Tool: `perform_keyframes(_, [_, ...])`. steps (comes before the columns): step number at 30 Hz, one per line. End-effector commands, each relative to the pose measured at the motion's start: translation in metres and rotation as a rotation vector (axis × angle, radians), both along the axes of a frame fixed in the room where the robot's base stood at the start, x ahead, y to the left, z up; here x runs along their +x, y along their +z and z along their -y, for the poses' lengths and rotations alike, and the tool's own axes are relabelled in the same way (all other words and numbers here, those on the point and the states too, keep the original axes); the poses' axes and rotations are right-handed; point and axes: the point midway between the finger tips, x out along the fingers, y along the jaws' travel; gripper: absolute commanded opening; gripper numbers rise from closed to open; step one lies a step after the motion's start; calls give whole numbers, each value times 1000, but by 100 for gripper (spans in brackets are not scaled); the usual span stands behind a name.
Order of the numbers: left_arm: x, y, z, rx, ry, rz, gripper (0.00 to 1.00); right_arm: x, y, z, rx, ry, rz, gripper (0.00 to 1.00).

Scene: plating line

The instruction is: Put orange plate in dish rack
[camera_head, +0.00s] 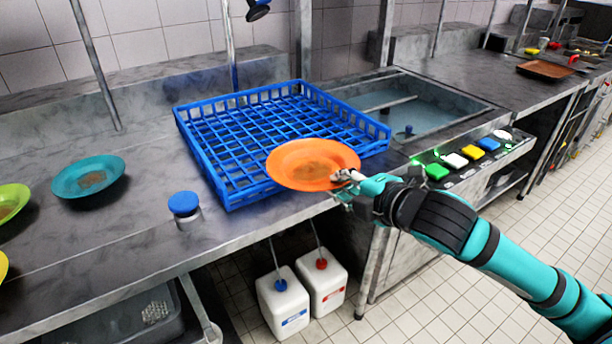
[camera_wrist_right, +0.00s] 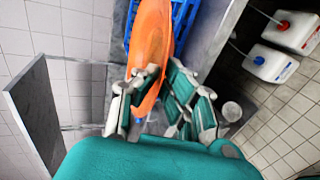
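The orange plate (camera_head: 300,160) has a brown stain in its middle. My right gripper (camera_head: 345,180) is shut on the plate's near right rim and holds it over the near right part of the blue dish rack (camera_head: 222,160). The right wrist view shows the plate (camera_wrist_right: 150,40) between the fingers of the right gripper (camera_wrist_right: 150,100). The rack is an empty blue grid crate on the steel counter. Part of it is hidden behind the plate. My left gripper is not in view.
A teal plate (camera_head: 70,186) and a lime plate (camera_head: 8,203) lie at the left of the counter. A blue-capped container (camera_head: 184,205) stands left of the rack. A sink (camera_head: 425,115) lies behind right. White canisters (camera_head: 283,305) stand below.

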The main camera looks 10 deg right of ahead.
Motion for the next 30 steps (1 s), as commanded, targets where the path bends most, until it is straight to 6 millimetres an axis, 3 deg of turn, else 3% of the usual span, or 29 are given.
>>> perform_keyframes(3, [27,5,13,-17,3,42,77,21,1,6,3,-10,2,0])
perform_keyframes(8, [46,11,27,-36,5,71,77,63,-2,11,5,-10,3,0])
perform_keyframes(13, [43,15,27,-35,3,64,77,108,-6,17,5,-8,3,0])
perform_keyframes(18, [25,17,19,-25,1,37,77,142,-9,22,3,-6,3,0])
perform_keyframes(25, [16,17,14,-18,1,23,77,156,-16,24,1,-4,1,0])
perform_keyframes(30, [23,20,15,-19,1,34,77,155,-39,23,3,-3,-1,0])
